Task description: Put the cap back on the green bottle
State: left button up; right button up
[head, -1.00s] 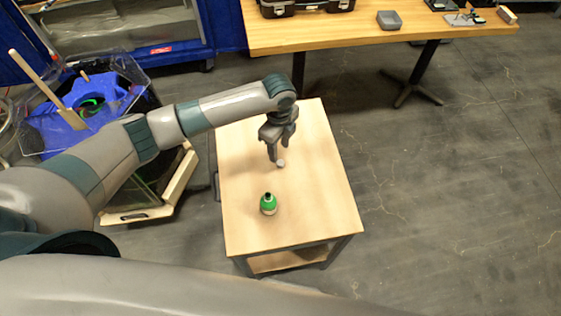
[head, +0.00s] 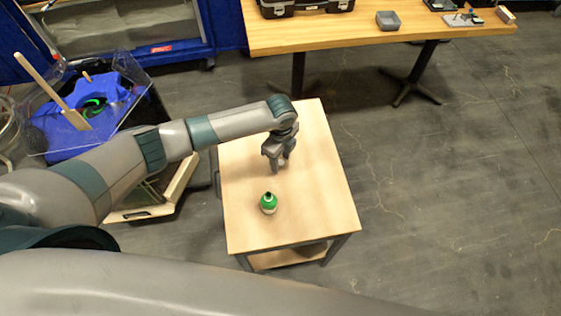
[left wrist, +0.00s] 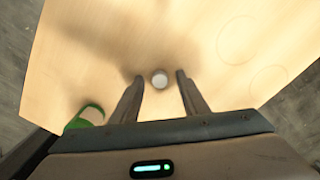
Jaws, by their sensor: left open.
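The green bottle (head: 268,204) stands upright on the small wooden table, with a dark top. Part of it also shows at the lower left of the left wrist view (left wrist: 88,116). The small pale grey cap (left wrist: 159,79) lies on the table in the left wrist view. My left gripper (head: 277,168) points down behind the bottle and is open. In the left wrist view its fingertips (left wrist: 159,76) stand on either side of the cap, with a gap on both sides. In the head view the gripper hides the cap. My right gripper is not in view.
The small table (head: 318,190) is otherwise clear. A box with a blue thing (head: 75,125) and a wooden handle stands on the left.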

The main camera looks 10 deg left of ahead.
aim_at(281, 162)
pick_arm(q)
grip_shut()
jog(key=shift+r, duration=0.15)
dwell(0.4)
jog(key=shift+r+b, duration=0.35)
jog(key=shift+r, duration=0.2)
notch_tip(281, 162, up, 2)
jog(key=shift+r+b, duration=0.15)
jog(key=shift+b, duration=0.35)
jog(key=s+d+r+b, duration=0.2)
jog(key=s+d+r, duration=0.5)
jog(key=d, duration=0.1)
jog(key=shift+s+d+r+b, duration=0.2)
jog(key=shift+s+d+b, duration=0.15)
jog(key=shift+s+b, duration=0.05)
